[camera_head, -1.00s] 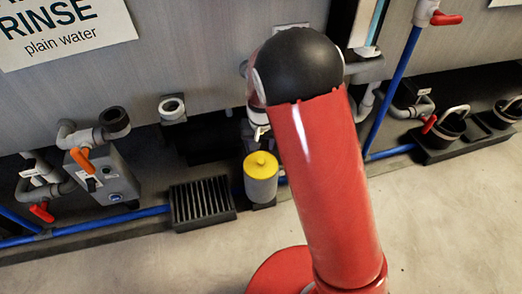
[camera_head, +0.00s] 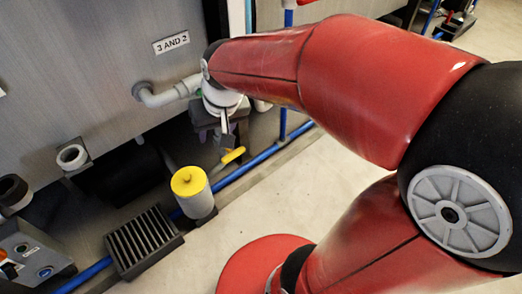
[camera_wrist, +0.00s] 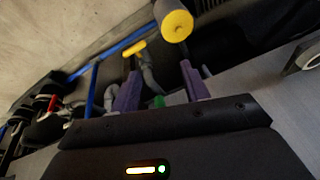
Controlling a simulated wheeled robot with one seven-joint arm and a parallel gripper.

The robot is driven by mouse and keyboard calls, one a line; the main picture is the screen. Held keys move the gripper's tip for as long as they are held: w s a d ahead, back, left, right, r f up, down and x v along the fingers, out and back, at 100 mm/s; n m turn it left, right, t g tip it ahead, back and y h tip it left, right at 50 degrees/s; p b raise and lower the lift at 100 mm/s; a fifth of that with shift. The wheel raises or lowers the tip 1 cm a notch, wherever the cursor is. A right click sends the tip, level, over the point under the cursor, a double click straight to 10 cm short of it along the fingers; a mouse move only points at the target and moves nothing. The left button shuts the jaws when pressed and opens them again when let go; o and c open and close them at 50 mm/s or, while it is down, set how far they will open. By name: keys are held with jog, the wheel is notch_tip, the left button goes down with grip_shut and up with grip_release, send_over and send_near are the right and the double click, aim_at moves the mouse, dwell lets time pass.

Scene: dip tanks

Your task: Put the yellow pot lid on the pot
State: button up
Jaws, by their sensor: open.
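A yellow round lid-like cap (camera_head: 188,181) with a small dark centre mark sits on top of a light grey cylinder (camera_head: 200,204), upright on the floor-level ledge. The cap (camera_wrist: 178,26) and cylinder also show at the top of the wrist view. I see no other yellow lid, and cannot tell whether this cylinder is the task's pot. My gripper (camera_wrist: 162,88) is open, its two purple fingers apart with nothing held between them. In the head view my gripper (camera_head: 226,125) hangs above and right of the cap, clear of it, partly hidden by my wrist.
A yellow-handled valve (camera_head: 233,155) stands right of the cylinder. A black slotted grate (camera_head: 143,241) lies to its left. Blue pipe (camera_head: 245,170) runs along the ledge. The grey tank wall (camera_head: 110,60) with pipe stubs rises behind. Pale floor in front is open.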

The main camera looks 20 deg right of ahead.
jog(key=s+d+r+t, duration=0.1)
jog(key=s+d+r, duration=0.1)
jog(key=s, duration=0.4)
jog(key=s+d+r+t+h, duration=0.1)
jog(key=s+d, duration=0.2)
jog(key=s, duration=0.4)
jog(key=shift+r, duration=0.4)
jog(key=shift+d+r, duration=0.1)
notch_tip(320, 180, up, 5)
jog(key=p, duration=0.5)
